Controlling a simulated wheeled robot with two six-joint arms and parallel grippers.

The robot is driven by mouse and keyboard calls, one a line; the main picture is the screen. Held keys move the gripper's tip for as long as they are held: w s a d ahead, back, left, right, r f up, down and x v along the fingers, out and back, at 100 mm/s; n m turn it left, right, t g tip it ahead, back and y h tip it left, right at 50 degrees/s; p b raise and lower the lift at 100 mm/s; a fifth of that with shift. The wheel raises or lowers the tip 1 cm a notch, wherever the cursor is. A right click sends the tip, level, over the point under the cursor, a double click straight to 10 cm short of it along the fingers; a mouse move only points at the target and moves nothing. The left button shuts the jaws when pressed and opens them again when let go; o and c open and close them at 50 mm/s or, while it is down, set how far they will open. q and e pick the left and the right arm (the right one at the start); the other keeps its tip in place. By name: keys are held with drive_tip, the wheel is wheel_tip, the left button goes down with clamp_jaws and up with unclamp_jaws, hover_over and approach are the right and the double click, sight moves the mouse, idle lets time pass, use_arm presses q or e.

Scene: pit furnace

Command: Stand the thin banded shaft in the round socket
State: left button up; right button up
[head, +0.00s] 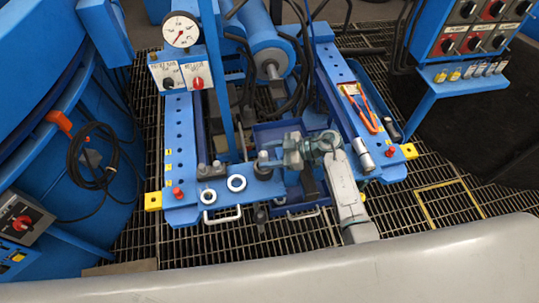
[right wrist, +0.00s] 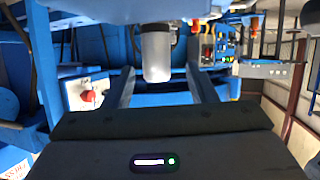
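A short grey cylinder with a dark lower part (head: 263,160) stands upright on the blue front plate; I cannot make out thin bands on it. In the right wrist view, which looks upside down, a pale cylinder with a dark end (right wrist: 157,55) lies between my fingers, with gaps on both sides. My right gripper (head: 276,157) reaches in from the right at this cylinder and is open around it (right wrist: 163,85). Two white rings with dark centres, a left one (head: 203,196) and a right one (head: 236,177), lie on the plate. My left gripper is out of view.
A blue bin (head: 262,131) lies behind the gripper. Orange-handled pliers (head: 366,115) and a silver cylinder (head: 364,154) lie on the right rail. A gauge (head: 181,30) and switch boxes stand behind left.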

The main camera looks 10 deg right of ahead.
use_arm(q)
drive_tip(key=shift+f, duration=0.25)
use_arm(e)
drive_tip(key=f, duration=0.1)
drive_tip(key=s+f, duration=0.1)
drive_tip(key=shift+s+a+f, duration=0.15)
drive_tip(key=shift+s+f, duration=0.1)
drive_tip(key=shift+f, duration=0.05)
drive_tip(key=shift+d, duration=0.2)
drive_tip(key=v, duration=0.2)
drive_tip(key=w+v, duration=0.1)
drive_tip(key=v, duration=0.3)
drive_tip(key=shift+w+r, duration=0.15)
drive_tip(key=shift+r, duration=0.15)
drive_tip(key=d+r, duration=0.1)
drive_tip(key=d, duration=0.1)
drive_tip(key=d+r, duration=0.1)
drive_tip(key=r, duration=0.1)
drive_tip(key=shift+s+d, duration=0.35)
drive_tip(key=shift+s, duration=0.05)
drive_tip(key=shift+d+r, duration=0.1)
drive_tip(key=shift+r, duration=0.15)
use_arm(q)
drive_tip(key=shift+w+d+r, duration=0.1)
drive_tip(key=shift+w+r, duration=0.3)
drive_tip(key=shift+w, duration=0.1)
use_arm(e)
drive_tip(key=shift+d+r, duration=0.1)
drive_tip(key=shift+d, duration=0.1)
